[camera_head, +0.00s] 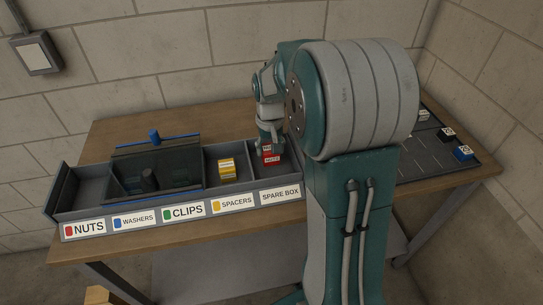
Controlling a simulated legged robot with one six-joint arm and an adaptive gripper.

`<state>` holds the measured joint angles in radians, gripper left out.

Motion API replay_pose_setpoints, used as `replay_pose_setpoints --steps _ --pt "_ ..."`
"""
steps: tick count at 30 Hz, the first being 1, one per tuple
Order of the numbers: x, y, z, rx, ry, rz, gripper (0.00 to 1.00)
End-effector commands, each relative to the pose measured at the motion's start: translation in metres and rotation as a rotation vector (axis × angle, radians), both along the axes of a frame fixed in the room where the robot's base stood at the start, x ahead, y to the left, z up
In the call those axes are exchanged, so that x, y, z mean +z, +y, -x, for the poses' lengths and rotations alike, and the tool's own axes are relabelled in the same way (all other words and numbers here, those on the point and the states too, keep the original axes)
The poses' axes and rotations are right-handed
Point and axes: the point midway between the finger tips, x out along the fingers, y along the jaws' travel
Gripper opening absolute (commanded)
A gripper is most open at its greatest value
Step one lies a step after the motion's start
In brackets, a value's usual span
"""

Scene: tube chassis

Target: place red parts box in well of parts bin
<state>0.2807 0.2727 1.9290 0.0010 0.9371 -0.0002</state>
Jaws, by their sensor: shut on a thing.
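The red parts box (271,158) shows at the fingers of my gripper (269,148), with a white label on its face. My gripper points down and is shut on the red box. Both are over or inside the right end of the grey parts bin (118,225), at the compartment labelled SPARE BOX. I cannot tell whether the box touches the bin floor. The bin's front labels read NUTS, WASHERS, CLIPS, SPACERS and SPARE BOX. The NUTS well (91,192) at the far left looks empty.
A yellow box (227,167) sits in the SPACERS well. A dark fixture with a blue knob (154,136) stands across the WASHERS and CLIPS wells. A dark mat (418,168) with small parts, including a blue one (463,153), lies at right. The wooden table (110,130) is bare at back left.

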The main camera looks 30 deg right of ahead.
Motion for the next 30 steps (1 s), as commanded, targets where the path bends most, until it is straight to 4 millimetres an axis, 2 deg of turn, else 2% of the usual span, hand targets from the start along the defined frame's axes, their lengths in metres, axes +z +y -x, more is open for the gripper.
replay_pose_setpoints --steps 5,10,21,22,23,24,30 --pt "-0.013 -0.008 -0.006 -0.001 0.002 -0.001 0.13" --pt "-0.039 -0.007 -0.005 0.001 0.004 -0.001 0.13" --pt "-0.044 -0.007 -0.006 0.000 0.000 0.000 0.13" --pt "-0.044 -0.007 -0.006 0.000 0.000 0.000 0.78" --pt "-0.044 -0.007 -0.006 0.000 0.000 0.000 0.92" --pt "-0.044 -0.007 -0.006 0.000 0.000 0.000 0.99" --pt "-0.044 -0.007 -0.006 0.000 0.000 0.000 0.99"
